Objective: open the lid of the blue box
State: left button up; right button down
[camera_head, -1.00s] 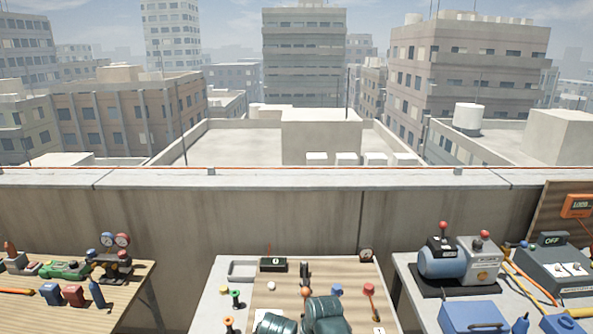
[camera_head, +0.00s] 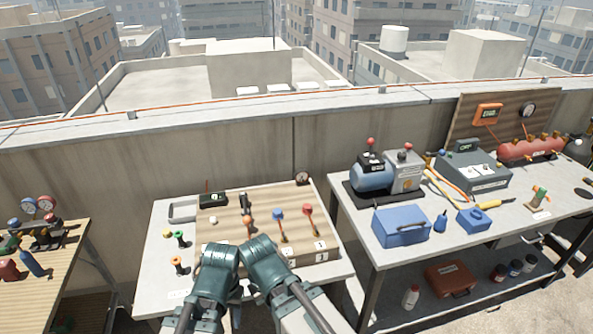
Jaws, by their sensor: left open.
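The blue box (camera_head: 400,228) stands on the grey bench at the right, near its front left edge. Its lid looks shut, and a dark handle or latch shows at its front. My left gripper (camera_head: 221,254) is open and empty over the front of the middle table, well left of the box. My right gripper (camera_head: 262,254) is close beside it, also apart from the box. Its fingers are not clear enough to tell open from shut.
A blue compressor (camera_head: 370,175) stands behind the box. A red case (camera_head: 450,278) lies on the shelf below. A gap separates the bench from the middle table (camera_head: 150,262).

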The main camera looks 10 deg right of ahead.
aim_at(399, 220)
jog(key=z, duration=1.4)
